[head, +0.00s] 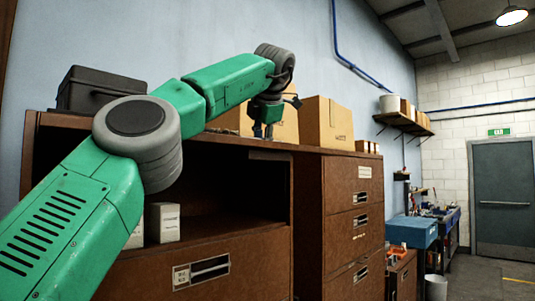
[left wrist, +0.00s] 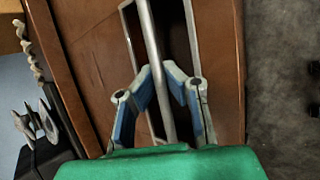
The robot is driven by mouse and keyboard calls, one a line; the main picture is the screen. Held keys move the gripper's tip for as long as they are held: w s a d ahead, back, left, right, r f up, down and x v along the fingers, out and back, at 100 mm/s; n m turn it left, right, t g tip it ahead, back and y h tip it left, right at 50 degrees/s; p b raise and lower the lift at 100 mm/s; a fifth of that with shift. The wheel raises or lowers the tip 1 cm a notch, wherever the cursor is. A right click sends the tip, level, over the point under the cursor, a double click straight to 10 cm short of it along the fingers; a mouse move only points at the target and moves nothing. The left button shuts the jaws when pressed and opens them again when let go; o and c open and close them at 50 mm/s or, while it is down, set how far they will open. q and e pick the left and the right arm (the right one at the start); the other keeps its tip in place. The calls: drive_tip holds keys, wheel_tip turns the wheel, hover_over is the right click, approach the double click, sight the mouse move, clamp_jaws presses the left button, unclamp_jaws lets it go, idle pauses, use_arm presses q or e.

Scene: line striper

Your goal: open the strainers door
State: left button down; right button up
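My left gripper (head: 268,128) points down over the top front edge of the brown left cabinet (head: 225,278). In the left wrist view, the blue-padded fingers of my left gripper (left wrist: 160,80) straddle a thin metal bar handle (left wrist: 146,25) on a brown panel (left wrist: 90,35). The bar passes between the fingers; whether both press on it is unclear. In the head view the cabinet's upper compartment (head: 225,190) stands open and dark inside. The panel with the handle cannot be made out clearly there. No label for strainers is readable. My right gripper is out of view.
White boxes (head: 162,222) stand inside the compartment. A black case (head: 98,88) and cardboard boxes (head: 327,122) sit on top of the cabinets. Open floor (head: 490,275) lies farther right.

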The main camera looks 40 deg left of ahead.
use_arm(q)
drive_tip(key=shift+a+r, duration=0.15)
drive_tip(key=shift+r, duration=0.5)
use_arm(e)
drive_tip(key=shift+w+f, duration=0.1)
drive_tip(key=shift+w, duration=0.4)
use_arm(q)
drive_tip(key=c, duration=1.9)
unclamp_jaws()
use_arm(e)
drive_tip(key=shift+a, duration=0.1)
use_arm(q)
drive_tip(key=shift+f, duration=0.15)
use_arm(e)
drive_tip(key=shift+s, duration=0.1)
